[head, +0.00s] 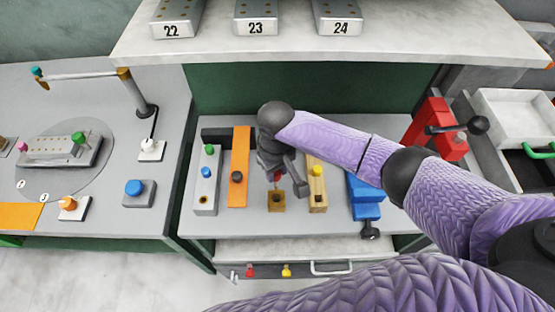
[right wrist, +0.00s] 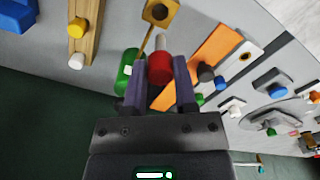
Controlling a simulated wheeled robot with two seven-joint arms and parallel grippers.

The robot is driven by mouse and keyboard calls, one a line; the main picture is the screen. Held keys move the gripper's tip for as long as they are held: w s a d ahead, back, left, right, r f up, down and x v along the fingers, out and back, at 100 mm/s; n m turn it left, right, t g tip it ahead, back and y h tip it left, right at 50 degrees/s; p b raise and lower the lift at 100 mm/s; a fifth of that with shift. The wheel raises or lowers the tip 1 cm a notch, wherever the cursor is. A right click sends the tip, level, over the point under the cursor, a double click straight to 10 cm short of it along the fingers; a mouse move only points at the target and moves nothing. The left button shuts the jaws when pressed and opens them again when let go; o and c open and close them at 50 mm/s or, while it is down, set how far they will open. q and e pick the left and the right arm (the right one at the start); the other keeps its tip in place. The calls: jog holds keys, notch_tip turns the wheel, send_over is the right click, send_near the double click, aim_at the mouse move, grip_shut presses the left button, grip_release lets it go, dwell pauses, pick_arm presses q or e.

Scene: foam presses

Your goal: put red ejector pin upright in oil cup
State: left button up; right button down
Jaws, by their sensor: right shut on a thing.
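My right gripper (head: 279,180) is shut on the red ejector pin (head: 277,177). In the right wrist view the pin's red head (right wrist: 159,67) sits between the two fingers (right wrist: 156,88), and its pale shaft (right wrist: 160,42) points away from the gripper. A small square brass-coloured block with a dark hole (head: 276,205), which looks like the oil cup, stands on the bench just below the gripper. The cup also shows at the top of the right wrist view (right wrist: 158,13). The pin appears apart from the cup. My left gripper is out of view.
A wooden block with yellow and white pegs (head: 318,190) stands close right of the cup. An orange strip (head: 239,160) and a grey block with a green peg (head: 206,185) are left. A blue vise (head: 365,195) is farther right. A green cylinder (right wrist: 127,72) shows beside the fingers.

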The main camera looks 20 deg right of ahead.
aim_at(277, 184)
jog(key=shift+r+p, duration=0.1)
jog(key=shift+p, duration=0.2)
jog(key=shift+s+f, duration=0.1)
jog(key=shift+f, duration=0.25)
notch_tip(277, 184, down, 4)
jog(key=b, duration=0.3)
jog(key=shift+f, duration=0.2)
jog(key=shift+f+b, duration=0.35)
jog(key=shift+f, duration=0.1)
jog(key=shift+r, duration=0.1)
